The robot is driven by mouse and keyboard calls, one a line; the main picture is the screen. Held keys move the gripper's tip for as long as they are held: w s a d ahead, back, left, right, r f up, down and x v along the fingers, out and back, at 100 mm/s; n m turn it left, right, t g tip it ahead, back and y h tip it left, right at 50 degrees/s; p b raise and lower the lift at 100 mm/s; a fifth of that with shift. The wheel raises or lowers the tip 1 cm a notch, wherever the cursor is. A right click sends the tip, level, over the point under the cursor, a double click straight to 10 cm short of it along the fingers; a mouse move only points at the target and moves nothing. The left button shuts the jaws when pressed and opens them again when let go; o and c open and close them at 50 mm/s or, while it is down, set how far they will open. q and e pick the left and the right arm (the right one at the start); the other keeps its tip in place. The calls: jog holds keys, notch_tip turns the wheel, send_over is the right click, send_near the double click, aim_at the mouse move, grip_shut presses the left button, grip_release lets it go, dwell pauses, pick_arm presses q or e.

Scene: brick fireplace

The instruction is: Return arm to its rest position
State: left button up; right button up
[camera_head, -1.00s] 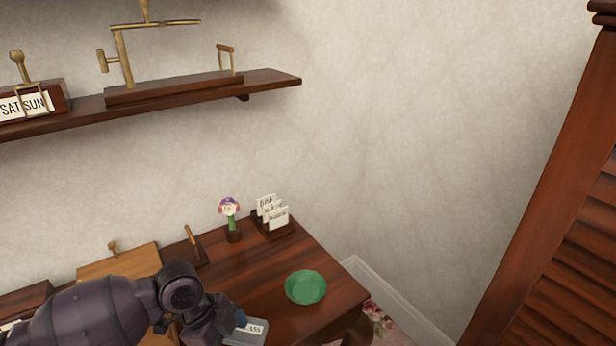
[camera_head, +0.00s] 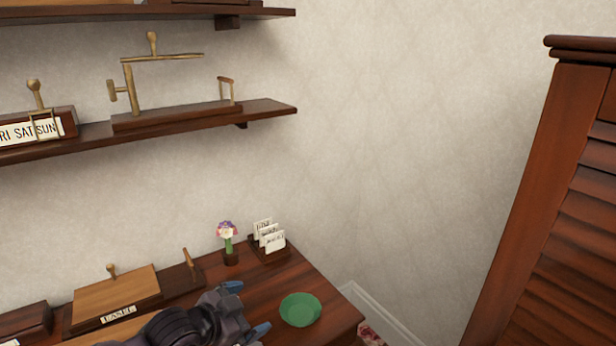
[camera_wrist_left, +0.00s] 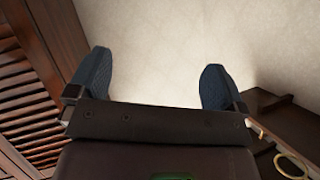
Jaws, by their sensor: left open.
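My left gripper (camera_head: 250,308) is over the wooden desk (camera_head: 268,283), just left of a green bowl (camera_head: 300,309) in the head view. Its two blue-grey fingers are spread and nothing shows between them. The arm comes in from the bottom left, mostly cut off by the frame edge. In the left wrist view the open fingers (camera_wrist_left: 157,80) have pale wall behind them. My right gripper is not in view.
A flower figure (camera_head: 228,237) and a card holder (camera_head: 269,240) stand at the desk's back. A shelf (camera_head: 215,118) hangs above, and a louvred cabinet (camera_head: 540,190) stands at right. Space above the bowl is clear.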

pick_arm(q)
jog(key=s+a+f+n+y, duration=0.4)
jog(key=s+a+f, duration=0.3)
jog(key=s, duration=0.4)
jog(key=s+a+f+n+t+y, duration=0.1)
jog(key=s+a+f+n+y, duration=0.3)
jog(key=s+a+f+n, duration=0.3)
jog(key=s+a+f, duration=0.1)
jog(key=s+f, duration=0.2)
jog(key=s, duration=0.1)
jog(key=shift+s+a+f+t, duration=0.15)
jog(key=shift+s+f+t, duration=0.1)
jog(key=shift+s+t, duration=0.1)
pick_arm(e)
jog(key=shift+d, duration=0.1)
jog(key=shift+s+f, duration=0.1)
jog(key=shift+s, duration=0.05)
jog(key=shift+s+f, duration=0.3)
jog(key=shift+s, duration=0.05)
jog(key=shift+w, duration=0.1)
